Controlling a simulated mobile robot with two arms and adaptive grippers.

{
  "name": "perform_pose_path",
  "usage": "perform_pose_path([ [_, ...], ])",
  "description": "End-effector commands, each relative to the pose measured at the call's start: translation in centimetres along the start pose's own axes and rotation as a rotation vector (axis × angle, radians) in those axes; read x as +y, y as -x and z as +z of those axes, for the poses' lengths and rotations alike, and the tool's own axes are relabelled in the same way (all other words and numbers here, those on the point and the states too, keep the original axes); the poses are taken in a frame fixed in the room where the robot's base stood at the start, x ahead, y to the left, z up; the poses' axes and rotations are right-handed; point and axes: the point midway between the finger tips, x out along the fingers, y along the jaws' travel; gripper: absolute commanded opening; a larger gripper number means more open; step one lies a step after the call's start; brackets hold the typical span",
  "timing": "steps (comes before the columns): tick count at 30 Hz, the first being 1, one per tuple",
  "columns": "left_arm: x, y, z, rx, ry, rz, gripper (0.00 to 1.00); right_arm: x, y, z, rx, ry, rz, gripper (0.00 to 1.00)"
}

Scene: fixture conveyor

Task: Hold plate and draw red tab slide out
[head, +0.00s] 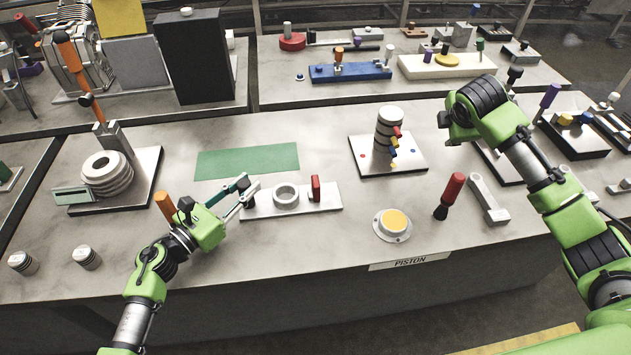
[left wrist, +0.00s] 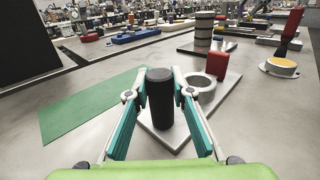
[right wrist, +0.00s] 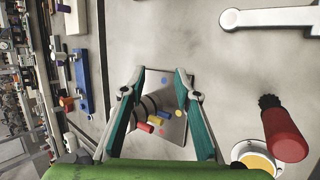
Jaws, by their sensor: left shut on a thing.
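The pale plate (head: 326,203) lies on the bench and carries a grey ring (head: 286,196), an upright red tab (head: 315,188) and a black post. In the left wrist view, the black post (left wrist: 160,100) stands between my left gripper's fingers (left wrist: 160,84), with the ring (left wrist: 200,84) and red tab (left wrist: 215,66) behind it. In the head view my left gripper (head: 246,190) is at the plate's left end, shut on the post. My right gripper (right wrist: 161,72) is open and empty, raised at the right, well away from the red tab.
A ringed cylinder with coloured pegs (head: 389,130) stands on a plate behind. A red-handled brush (head: 450,195), a grey link (head: 488,198) and a yellow button (head: 393,223) are to the right. A green mat (head: 247,160) lies flat behind the left gripper.

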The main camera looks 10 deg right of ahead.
Motion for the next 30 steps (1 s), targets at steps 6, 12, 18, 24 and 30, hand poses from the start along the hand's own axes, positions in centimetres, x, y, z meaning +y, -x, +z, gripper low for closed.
perform_pose_path([
  [6,0.1,0.1,-0.2,0.004,0.001,0.002,0.00,0.2,3.1,-16.6,0.110,0.667,0.057,0.29],
  [12,0.1,0.1,-0.2,0.005,0.001,0.003,0.00,-2.7,9.5,-26.0,0.256,1.181,0.053,0.29],
  [18,0.1,0.1,-0.3,0.005,0.001,0.004,0.00,-5.6,14.5,-29.8,0.383,1.506,0.048,0.29],
  [24,0.1,0.1,-0.3,0.005,0.001,0.003,0.00,-6.8,15.8,-30.7,0.428,1.619,0.048,0.29],
  [30,0.1,0.1,-0.3,0.005,0.001,0.003,0.00,-7.6,13.0,-31.6,0.432,1.620,0.043,0.29],
])
